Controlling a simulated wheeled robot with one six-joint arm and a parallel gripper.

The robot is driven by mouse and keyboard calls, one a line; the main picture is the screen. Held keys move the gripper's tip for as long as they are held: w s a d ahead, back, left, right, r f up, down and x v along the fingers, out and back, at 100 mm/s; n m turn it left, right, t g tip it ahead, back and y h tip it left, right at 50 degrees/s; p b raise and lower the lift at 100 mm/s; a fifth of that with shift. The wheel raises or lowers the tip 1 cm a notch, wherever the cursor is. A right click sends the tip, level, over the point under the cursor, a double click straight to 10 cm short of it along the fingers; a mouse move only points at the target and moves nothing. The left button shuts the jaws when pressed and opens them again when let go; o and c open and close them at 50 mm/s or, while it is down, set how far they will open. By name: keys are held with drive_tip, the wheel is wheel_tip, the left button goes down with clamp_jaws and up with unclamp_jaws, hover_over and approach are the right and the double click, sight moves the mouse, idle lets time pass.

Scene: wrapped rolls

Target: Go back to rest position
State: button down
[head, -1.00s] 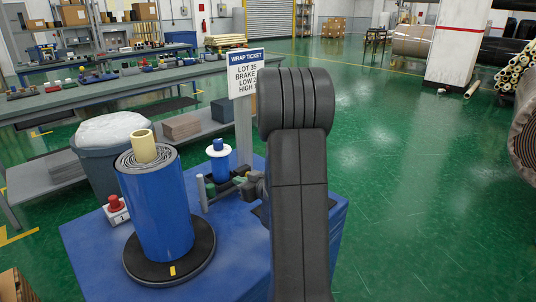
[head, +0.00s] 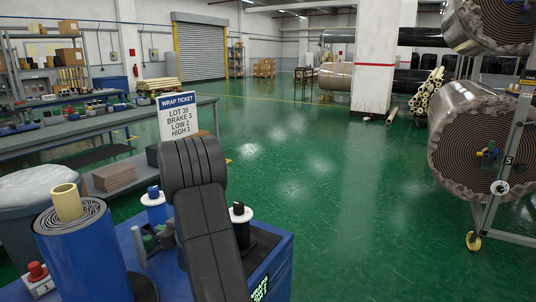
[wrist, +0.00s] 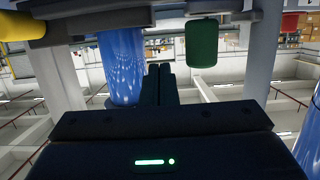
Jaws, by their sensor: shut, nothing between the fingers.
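My arm (head: 205,215) rises from the bottom of the head view, in front of the blue stand; my gripper is hidden there behind the arm. In the wrist view my gripper (wrist: 159,78) has its two dark fingers together with nothing between them. A blue column (wrist: 122,65) stands beyond and left of the fingers, and a green cylinder (wrist: 202,43) is to their right; both appear apart from the fingers. The blue wrapped roll (head: 85,258) with a yellow core stands upright at the lower left in the head view, partly cut off.
The blue stand (head: 270,262) also carries a blue-capped white spool (head: 156,208), a black-capped one (head: 239,214) and a red button box (head: 37,276). A ticket sign (head: 178,117) rises behind. A rack of large wrapped rolls (head: 470,150) stands right. Green floor (head: 340,220) between is clear.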

wheel_tip(320, 180, down, 2)
drive_tip(key=shift+s+f, duration=0.1)
drive_tip(key=shift+r, duration=0.7)
